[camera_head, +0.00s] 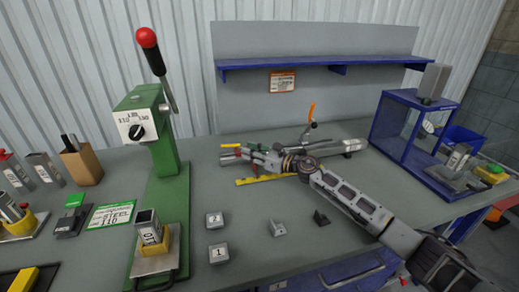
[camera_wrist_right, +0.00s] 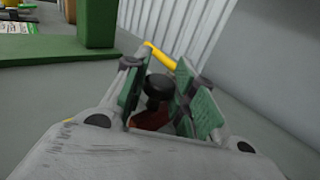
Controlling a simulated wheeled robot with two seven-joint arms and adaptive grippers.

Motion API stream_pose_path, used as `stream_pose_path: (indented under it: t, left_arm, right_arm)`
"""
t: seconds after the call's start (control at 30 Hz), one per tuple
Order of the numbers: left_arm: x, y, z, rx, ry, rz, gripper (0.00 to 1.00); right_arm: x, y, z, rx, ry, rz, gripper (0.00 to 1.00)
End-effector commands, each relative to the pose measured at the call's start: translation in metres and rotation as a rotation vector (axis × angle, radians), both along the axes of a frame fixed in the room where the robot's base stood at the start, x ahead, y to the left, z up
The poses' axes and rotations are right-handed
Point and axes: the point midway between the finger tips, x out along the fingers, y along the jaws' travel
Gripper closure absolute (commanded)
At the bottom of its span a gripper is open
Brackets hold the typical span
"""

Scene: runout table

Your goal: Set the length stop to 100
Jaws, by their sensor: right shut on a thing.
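My right gripper (camera_head: 238,153) reaches across the table from the right, low beside the yellow ruled strip (camera_head: 262,180). In the right wrist view its green-padded fingers (camera_wrist_right: 163,90) are closed around a black knob (camera_wrist_right: 159,86) with a reddish part below it; I take this to be the length stop's knob. In the head view the gripper hides most of the stop. A yellow bar (camera_wrist_right: 160,57) shows just beyond the fingertips. The strip's figures are too small to read, so the stop's setting cannot be told. My left gripper is not in view.
A green press (camera_head: 168,160) with a red-knobbed lever stands to the left. An orange-handled lever (camera_head: 311,114) rises behind my right arm. Numbered blocks (camera_head: 218,252) lie in front. A blue frame (camera_head: 398,128) stands at right, and a blue shelf (camera_head: 300,63) is at the back.

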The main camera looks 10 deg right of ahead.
Motion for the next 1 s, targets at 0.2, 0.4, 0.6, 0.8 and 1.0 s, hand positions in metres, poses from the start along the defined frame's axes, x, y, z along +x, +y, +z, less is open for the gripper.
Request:
stream_pose_path:
  t: [0.2, 0.4, 0.6, 0.8, 1.0]
  left_arm:
    - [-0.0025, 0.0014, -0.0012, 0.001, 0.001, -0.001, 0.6]
    - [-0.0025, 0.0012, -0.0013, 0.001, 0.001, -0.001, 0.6]
    - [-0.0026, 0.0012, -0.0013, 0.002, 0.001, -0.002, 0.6]
    - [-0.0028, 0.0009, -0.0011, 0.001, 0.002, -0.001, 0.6]
    - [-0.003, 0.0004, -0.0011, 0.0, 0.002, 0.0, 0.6]
  right_arm:
    - [-0.0005, 0.0051, 0.0004, 0.001, -0.001, 0.002, 1.0]
    - [-0.0005, 0.0049, 0.0003, 0.001, -0.001, 0.001, 0.7]
    - [-0.0004, 0.0045, 0.0003, 0.001, -0.001, 0.001, 0.52]
    - [-0.0004, 0.0043, 0.0002, 0.001, -0.001, 0.001, 0.52]
    - [-0.002, 0.0021, -0.0001, 0.0, 0.0, 0.0, 0.52]
